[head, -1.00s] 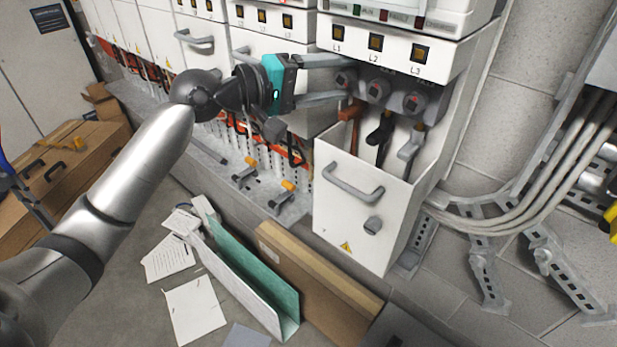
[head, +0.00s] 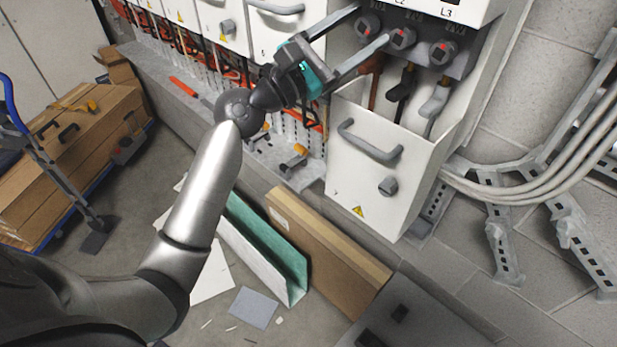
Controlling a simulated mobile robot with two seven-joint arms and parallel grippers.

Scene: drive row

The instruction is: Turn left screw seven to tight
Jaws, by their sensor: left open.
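Three round grey screws with red marks sit in a row in the open cabinet compartment: the left screw (head: 369,27), the middle screw (head: 403,37) and the right screw (head: 443,53). I cannot read which is screw seven. My left gripper (head: 372,23) is open, its two grey fingers pointing up and right. The left screw shows between the fingertips; the lower fingertip reaches close to the middle screw. I cannot tell whether either finger touches. My right gripper is not in view.
Orange, black and grey cable ends hang below the screws. A white drawer front (head: 372,185) with a grey handle (head: 370,142) stands below. Thick grey cables (head: 540,185) run at right.

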